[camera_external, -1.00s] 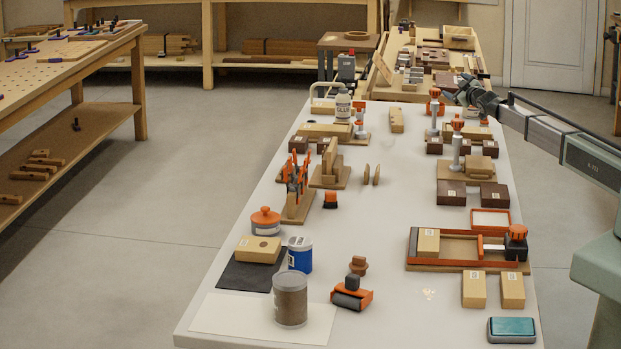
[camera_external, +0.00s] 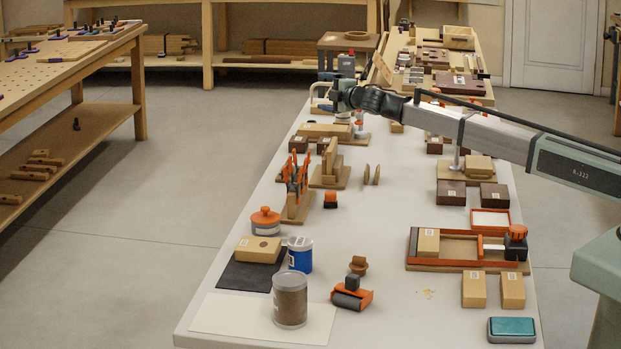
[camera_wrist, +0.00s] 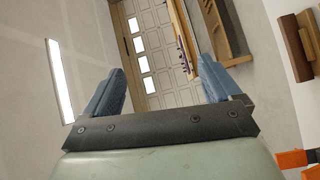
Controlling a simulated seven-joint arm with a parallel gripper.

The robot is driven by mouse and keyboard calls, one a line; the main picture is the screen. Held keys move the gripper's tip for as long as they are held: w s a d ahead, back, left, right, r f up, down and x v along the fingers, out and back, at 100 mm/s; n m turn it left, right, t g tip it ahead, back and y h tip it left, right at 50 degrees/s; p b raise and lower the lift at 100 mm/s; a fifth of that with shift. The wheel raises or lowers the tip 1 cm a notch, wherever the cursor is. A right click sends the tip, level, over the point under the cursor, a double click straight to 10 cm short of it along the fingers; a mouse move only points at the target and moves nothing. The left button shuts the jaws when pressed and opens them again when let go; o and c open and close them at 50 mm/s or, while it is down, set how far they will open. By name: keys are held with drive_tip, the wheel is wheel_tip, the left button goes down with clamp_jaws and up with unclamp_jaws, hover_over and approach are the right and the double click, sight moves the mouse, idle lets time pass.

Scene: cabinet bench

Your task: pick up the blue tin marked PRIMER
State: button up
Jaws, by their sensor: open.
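A blue tin (camera_external: 300,258) with a pale lid and a white label stands upright on the near left part of the white bench (camera_external: 400,240). Its lettering is too small to read. A brown tin (camera_external: 290,303) stands just in front of it and hides a little of its lower edge. My gripper (camera_external: 325,92) is far from the tin, over the bench's far end. In the wrist view my gripper (camera_wrist: 163,90) has its two blue fingers wide apart with nothing between them. The blue tin does not show in the wrist view.
A wooden block (camera_external: 258,249) on a dark mat (camera_external: 245,276) lies left of the blue tin, with an orange-lidded pot (camera_external: 265,221) behind. An orange-and-black roller tool (camera_external: 351,297) lies to the right. The bench between the tin and the wooden tray (camera_external: 470,265) is mostly clear.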

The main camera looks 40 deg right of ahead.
drive_tip(key=s+a+r+n, duration=0.1)
drive_tip(key=s+a, duration=0.2)
drive_tip(key=a, duration=0.4)
drive_tip(key=s+a+r+n, duration=0.1)
drive_tip(key=s+a+r, duration=0.15)
drive_tip(key=a, duration=0.55)
drive_tip(key=m+g+h, duration=0.1)
drive_tip(key=m+g, duration=0.1)
drive_tip(key=g, duration=1.5)
hover_over(298, 241)
wheel_tip(298, 241, down, 13)
drive_tip(key=shift+s+f, duration=0.15)
drive_tip(key=shift+f, duration=0.2)
wheel_tip(298, 241, down, 8)
drive_tip(key=shift+r, duration=0.1)
drive_tip(key=shift+s+d+f, duration=0.1)
drive_tip(key=shift+d+f, duration=0.05)
drive_tip(key=shift+f, duration=2.5)
drive_tip(key=shift+c, duration=0.4)
